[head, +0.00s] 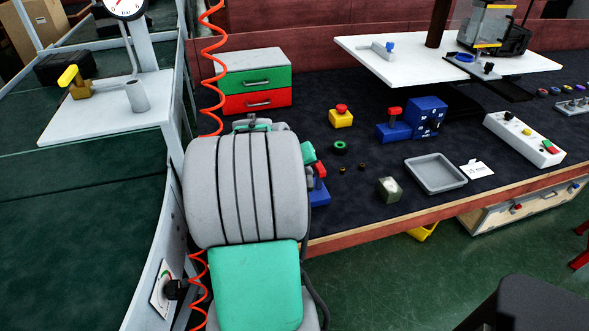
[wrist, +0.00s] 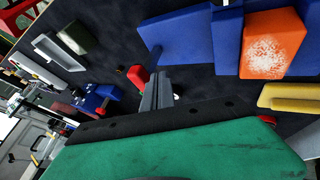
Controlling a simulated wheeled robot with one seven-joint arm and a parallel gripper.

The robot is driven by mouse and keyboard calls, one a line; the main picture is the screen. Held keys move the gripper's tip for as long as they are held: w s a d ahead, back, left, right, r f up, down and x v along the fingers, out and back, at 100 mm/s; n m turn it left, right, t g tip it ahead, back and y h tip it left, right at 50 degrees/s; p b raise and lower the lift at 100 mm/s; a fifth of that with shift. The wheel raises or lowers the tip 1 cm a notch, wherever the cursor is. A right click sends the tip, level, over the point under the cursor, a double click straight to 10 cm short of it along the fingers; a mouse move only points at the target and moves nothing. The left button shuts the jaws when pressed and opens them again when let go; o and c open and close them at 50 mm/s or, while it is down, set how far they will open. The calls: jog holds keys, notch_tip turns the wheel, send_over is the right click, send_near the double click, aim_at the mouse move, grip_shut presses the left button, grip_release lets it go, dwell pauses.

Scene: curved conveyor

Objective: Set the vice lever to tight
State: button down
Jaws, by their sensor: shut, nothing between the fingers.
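A blue fixture with a red top part, which looks like the vice, shows partly behind my arm in the head view (head: 319,192). In the wrist view its blue body (wrist: 180,42) and a scuffed orange-red block (wrist: 273,45) are large and close. I cannot tell the lever's setting. My gripper (wrist: 158,82) is shut and empty, with its grey fingers together just beside the blue body. A small red piece (wrist: 138,76) shows next to the fingertips; whether they touch is unclear. In the head view my arm hides the fingers.
A second blue fixture with a red top (head: 394,129) stands beside a blue box (head: 428,117). A yellow button box (head: 341,118), grey tray (head: 436,174) and small cube (head: 389,189) are on the dark bench. Green and red drawers (head: 255,82) stand behind my arm.

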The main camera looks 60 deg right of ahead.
jog(key=shift+s+d, duration=0.25)
jog(key=shift+d, duration=0.1)
jog(key=shift+s, duration=0.1)
